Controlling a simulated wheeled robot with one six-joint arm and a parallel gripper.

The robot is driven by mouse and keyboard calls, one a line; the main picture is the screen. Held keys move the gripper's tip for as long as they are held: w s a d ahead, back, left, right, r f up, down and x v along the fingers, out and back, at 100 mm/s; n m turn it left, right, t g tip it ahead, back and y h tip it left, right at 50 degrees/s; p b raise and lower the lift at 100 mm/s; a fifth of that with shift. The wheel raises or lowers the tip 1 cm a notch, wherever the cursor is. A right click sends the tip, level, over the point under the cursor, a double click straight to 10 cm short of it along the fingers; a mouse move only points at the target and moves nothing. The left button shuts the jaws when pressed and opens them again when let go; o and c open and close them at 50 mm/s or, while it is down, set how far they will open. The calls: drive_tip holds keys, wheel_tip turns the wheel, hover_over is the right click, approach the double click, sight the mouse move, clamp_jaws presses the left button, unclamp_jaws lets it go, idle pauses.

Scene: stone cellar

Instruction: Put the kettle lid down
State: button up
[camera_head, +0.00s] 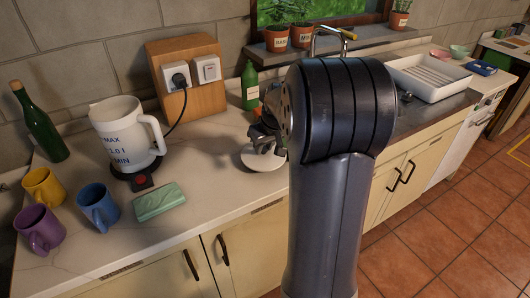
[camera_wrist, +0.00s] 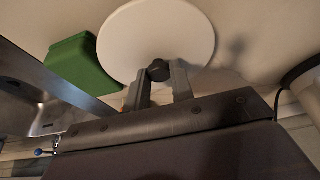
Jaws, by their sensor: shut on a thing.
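The kettle lid is a white disc with a black knob. It shows large in the wrist view (camera_wrist: 150,32) and partly in the head view (camera_head: 262,160), low over the worktop right of the kettle. My gripper (camera_wrist: 158,78) is shut on the lid's knob; in the head view my gripper (camera_head: 268,138) is partly hidden by my arm. I cannot tell whether the lid touches the worktop. The white kettle (camera_head: 125,135) stands open-topped on its dark base (camera_head: 140,172), left of my gripper.
A green bottle (camera_head: 250,85) stands behind my gripper. Blue (camera_head: 97,207), yellow (camera_head: 43,187) and purple (camera_head: 40,230) mugs and a green sponge-like block (camera_head: 159,201) are at the left front. A dark green bottle (camera_head: 40,125) stands far left. Worktop (camera_head: 205,185) is clear between kettle and lid.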

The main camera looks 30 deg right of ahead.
drive_tip(key=shift+f, duration=1.25)
drive_tip(key=shift+f, duration=0.1)
drive_tip(key=o, duration=1)
drive_tip(key=v, duration=1.2)
drive_tip(key=shift+w, duration=0.1)
